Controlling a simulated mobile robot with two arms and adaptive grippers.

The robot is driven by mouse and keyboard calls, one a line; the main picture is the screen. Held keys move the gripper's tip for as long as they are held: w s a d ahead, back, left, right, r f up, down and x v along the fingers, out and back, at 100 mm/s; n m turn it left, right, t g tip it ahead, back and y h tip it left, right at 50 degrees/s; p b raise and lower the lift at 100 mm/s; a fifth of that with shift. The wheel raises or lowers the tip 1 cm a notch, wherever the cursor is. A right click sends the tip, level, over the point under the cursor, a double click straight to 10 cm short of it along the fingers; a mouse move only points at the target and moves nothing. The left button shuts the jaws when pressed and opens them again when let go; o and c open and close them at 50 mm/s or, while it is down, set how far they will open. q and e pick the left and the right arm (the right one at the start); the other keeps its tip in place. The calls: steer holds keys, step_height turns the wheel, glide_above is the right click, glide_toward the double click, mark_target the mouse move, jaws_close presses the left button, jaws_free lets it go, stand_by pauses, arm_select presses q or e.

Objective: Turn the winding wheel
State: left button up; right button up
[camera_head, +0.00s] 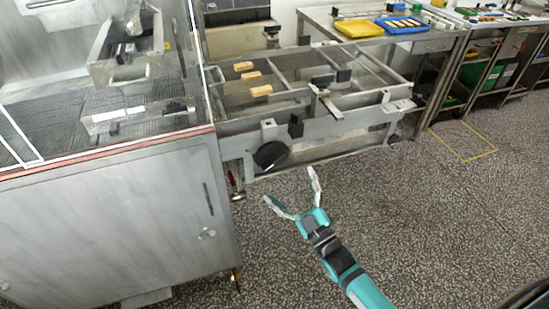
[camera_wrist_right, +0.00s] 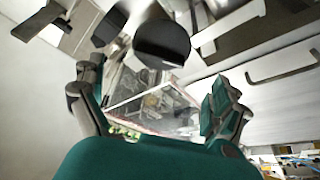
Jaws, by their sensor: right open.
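The winding wheel (camera_head: 271,155) looks like a dark round disc on the near side of the steel conveyor frame, by the corner of the machine cabinet. In the right wrist view a black round part (camera_wrist_right: 162,42), which looks like the wheel, is above the middle of the jaws. My right gripper (camera_head: 289,185) is open and empty, with its fingers spread towards the wheel. In the head view it is just below the wheel and seems apart from it. Its two fingers also show in the right wrist view (camera_wrist_right: 155,88). My left gripper is not in view.
The glass-sided steel machine (camera_head: 110,225) stands at the left. Several tan bars (camera_head: 262,91) lie on the conveyor (camera_head: 300,125). A side table (camera_head: 440,42) holds a yellow tray (camera_head: 358,28) and a blue tray (camera_head: 401,26).

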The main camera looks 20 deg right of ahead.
mark_target(275, 159)
steer(key=x, duration=0.8)
steer(key=shift+w+p, duration=0.2)
steer(key=shift+p, duration=0.15)
steer(key=c, duration=1)
steer(key=shift+f+m+h, duration=0.1)
steer(key=shift+m+h, duration=0.2)
steer(key=shift+m, duration=0.3)
steer(key=m+t+h+b, duration=0.1)
steer(key=m, duration=0.2)
steer(key=shift+m+h, duration=0.3)
steer(key=shift+h, duration=0.1)
steer(key=o, duration=1)
